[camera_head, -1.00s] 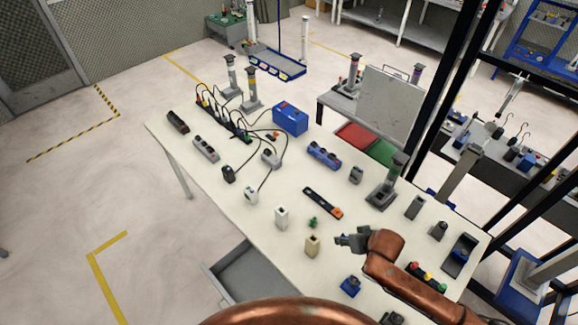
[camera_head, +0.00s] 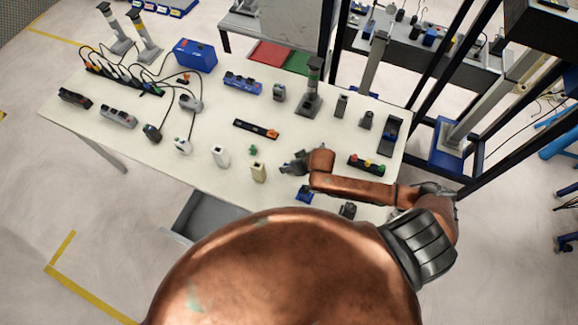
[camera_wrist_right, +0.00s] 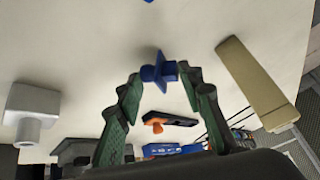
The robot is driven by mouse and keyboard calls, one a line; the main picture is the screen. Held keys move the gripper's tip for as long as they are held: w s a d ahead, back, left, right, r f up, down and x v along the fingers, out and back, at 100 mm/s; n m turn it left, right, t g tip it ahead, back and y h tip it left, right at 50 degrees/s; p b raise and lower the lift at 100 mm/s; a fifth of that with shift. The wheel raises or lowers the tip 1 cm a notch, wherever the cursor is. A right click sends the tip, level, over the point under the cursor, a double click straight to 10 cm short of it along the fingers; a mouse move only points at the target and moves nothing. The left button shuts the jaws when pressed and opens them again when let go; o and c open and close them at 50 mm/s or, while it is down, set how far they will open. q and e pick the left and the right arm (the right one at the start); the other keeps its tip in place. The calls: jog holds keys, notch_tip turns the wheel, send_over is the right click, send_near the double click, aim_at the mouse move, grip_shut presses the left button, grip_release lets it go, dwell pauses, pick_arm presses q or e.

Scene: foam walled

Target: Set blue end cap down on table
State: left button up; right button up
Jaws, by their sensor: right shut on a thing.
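My right gripper (camera_head: 290,165) is over the white table (camera_head: 200,112), just right of a small beige block (camera_head: 258,172). In the right wrist view its green-padded fingers (camera_wrist_right: 160,77) are closed on the blue end cap (camera_wrist_right: 158,71), held at the fingertips. The cap has a flange and a short stub. The table surface fills the picture behind it; I cannot tell whether the cap touches it. In the head view I cannot make the cap out at the gripper. My left gripper is not in view.
Near the right gripper are a green piece (camera_head: 252,149), a white block (camera_head: 219,155), a black strip with an orange knob (camera_head: 257,129), a blue part (camera_head: 305,194) and a button strip (camera_head: 366,163). A grey post (camera_head: 312,90) stands behind. Bare table lies between them.

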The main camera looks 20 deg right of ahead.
jog(key=shift+f, duration=0.25)
jog(key=o, duration=1)
jog(key=shift+c, duration=0.2)
jog(key=v, duration=1.2)
jog(key=shift+p, duration=0.35)
